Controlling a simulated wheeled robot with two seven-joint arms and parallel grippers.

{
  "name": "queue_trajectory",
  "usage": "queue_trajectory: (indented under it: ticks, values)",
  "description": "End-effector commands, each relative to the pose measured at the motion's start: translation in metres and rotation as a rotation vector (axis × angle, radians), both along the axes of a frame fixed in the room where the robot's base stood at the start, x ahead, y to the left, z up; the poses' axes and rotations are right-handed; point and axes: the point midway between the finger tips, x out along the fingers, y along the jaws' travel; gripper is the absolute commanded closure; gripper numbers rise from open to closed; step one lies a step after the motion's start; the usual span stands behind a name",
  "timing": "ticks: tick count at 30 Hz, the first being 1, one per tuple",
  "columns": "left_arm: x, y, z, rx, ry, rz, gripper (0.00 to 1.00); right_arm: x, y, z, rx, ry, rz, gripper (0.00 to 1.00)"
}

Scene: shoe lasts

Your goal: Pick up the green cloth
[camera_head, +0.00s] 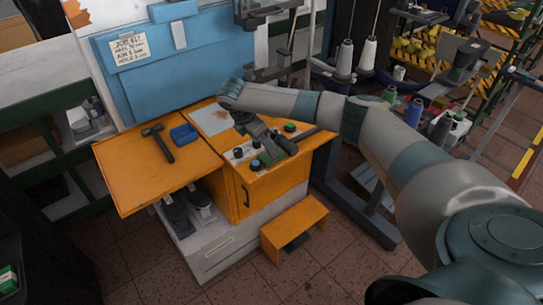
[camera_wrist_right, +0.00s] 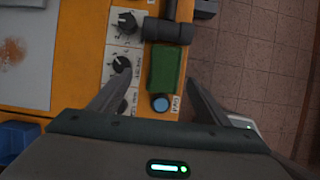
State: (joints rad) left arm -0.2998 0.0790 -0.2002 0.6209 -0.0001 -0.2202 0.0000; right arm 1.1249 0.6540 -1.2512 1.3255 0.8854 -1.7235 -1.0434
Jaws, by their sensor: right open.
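The green cloth (camera_wrist_right: 167,68) is a small dark green folded rectangle lying flat on the orange worktop beside the white control panel, in the right wrist view. My right gripper (camera_wrist_right: 157,80) is open above it, one finger on each side of the cloth and nothing held. In the head view my right gripper (camera_head: 266,143) reaches down over the front of the worktop and largely hides the cloth. I cannot tell the exact height of the fingers above it. My left gripper is not in view.
A dark hammer-like tool (camera_wrist_right: 168,31) lies just beyond the cloth, and a blue button (camera_wrist_right: 160,103) is on its near side. Black knobs (camera_wrist_right: 122,65) stand to its left. Another hammer (camera_head: 158,143) and a blue tray (camera_head: 184,134) lie farther left on the worktop.

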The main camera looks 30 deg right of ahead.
Motion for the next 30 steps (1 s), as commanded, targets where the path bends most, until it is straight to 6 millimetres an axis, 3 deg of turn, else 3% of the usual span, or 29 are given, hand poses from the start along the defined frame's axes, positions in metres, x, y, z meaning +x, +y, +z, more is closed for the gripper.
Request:
queue_trajectory:
  ticks: [5,16,30]
  values:
    - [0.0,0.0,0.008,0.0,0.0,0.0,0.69,-0.003,-0.006,-0.006,-0.001,0.002,-0.002,0.3]
    - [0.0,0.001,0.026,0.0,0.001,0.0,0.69,-0.006,-0.025,-0.042,-0.001,0.001,-0.002,0.3]
    - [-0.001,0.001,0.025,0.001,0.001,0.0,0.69,-0.006,-0.025,-0.046,0.0,0.0,0.0,0.3]
